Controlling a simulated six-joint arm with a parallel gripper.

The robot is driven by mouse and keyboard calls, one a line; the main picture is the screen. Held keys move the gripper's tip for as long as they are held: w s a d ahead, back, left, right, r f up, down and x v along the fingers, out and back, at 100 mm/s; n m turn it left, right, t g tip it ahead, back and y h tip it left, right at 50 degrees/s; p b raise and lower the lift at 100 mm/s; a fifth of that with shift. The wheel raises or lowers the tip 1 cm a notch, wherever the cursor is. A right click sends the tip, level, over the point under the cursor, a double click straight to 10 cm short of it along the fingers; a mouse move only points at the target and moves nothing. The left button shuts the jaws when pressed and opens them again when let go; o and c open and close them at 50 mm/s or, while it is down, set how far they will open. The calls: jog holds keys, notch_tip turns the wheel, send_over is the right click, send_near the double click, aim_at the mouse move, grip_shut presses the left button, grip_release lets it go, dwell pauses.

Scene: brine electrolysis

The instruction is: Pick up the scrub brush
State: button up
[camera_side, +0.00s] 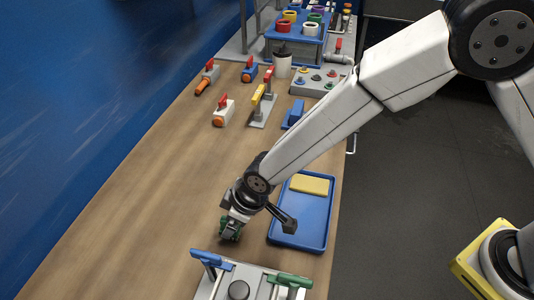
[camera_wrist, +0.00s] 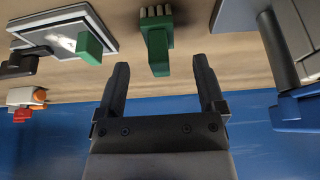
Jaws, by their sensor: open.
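The scrub brush is green with pale bristles; in the wrist view the brush (camera_wrist: 157,48) lies at the top centre, on the wooden table. My gripper (camera_wrist: 160,75) is open in that view, with one dark finger to the left of the brush handle and one to the right, and a visible gap on each side. The near end of the handle is about level with the fingertips. In the side view my gripper (camera_side: 232,218) is low over the table, and the green brush (camera_side: 229,231) shows at its tip, partly hidden by it.
A blue tray (camera_side: 322,225) holding a yellow sponge (camera_side: 310,184) is right of my gripper. A fixture with a blue handle (camera_side: 211,259) and green handle (camera_side: 290,280) stands close in front. Several valves (camera_side: 223,111) are farther back. Bare table lies to the left.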

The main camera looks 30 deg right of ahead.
jog(key=shift+x, duration=2.6)
jog(key=shift+w, duration=0.1)
grip_shut()
